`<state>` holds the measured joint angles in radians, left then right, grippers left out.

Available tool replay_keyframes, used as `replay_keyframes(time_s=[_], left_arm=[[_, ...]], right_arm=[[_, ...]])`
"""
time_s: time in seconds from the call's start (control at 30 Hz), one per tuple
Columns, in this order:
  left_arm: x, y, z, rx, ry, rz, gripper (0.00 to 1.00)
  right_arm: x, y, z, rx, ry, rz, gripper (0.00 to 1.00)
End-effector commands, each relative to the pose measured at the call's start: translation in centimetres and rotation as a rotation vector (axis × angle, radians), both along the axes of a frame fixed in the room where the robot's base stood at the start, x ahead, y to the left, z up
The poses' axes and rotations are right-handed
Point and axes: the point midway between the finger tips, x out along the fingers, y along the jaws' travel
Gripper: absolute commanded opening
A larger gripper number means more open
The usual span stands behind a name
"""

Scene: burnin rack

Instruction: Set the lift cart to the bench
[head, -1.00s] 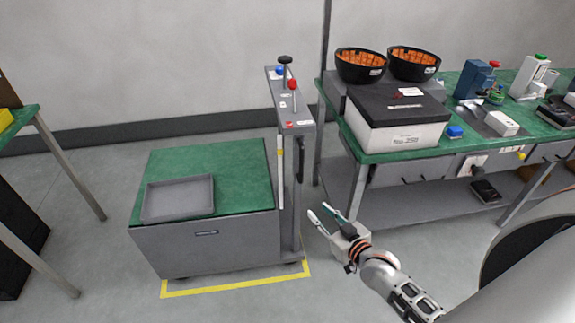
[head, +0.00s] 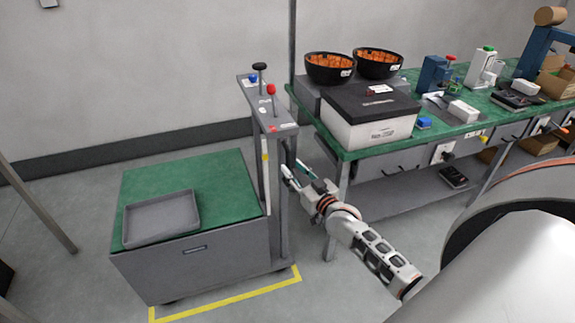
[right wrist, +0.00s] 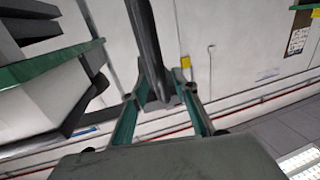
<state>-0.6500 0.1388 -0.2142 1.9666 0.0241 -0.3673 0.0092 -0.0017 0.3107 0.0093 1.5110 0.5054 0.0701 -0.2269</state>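The lift cart (head: 200,264) stands left of the bench, with a green top and a grey control post (head: 272,128) at its right end. The post carries a black-knobbed and a red-knobbed lever. The green-topped bench (head: 357,150) is to the right, with a floor gap between them. My right gripper (head: 293,173) is at the post's bench-facing side, by the dark upright handle (head: 291,152). In the right wrist view my gripper (right wrist: 158,97) has its fingers apart, with a dark bar (right wrist: 148,45) between or just beyond them. Contact is unclear. My left gripper is out of view.
A grey tray (head: 162,217) lies on the cart top. Yellow floor tape (head: 225,302) runs along the cart's front and right side. The bench holds a black-lidded white box (head: 370,133), two black bowls (head: 329,70) and several devices. Another table's leg (head: 40,207) stands at left.

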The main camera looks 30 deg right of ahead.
Motion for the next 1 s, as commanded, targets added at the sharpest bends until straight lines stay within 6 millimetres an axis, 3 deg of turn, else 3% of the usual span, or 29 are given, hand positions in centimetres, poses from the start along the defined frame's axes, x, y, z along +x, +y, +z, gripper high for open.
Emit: replay_keyframes(time_s=[0.1,0.3,0.63,0.73,1.0], left_arm=[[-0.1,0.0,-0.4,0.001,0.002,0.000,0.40],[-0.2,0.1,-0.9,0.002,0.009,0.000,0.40],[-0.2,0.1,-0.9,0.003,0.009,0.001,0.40],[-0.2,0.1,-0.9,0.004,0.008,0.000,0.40],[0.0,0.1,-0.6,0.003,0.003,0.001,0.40]], right_arm=[[1.8,-0.1,0.0,0.000,-0.001,-0.001,0.28],[3.4,-0.1,-0.1,0.001,0.001,0.000,0.28],[3.6,-0.1,0.0,0.000,0.001,0.000,0.28],[3.6,-0.1,0.0,0.000,0.001,0.000,0.02],[3.6,-0.1,0.0,0.001,0.001,0.000,0.00]])
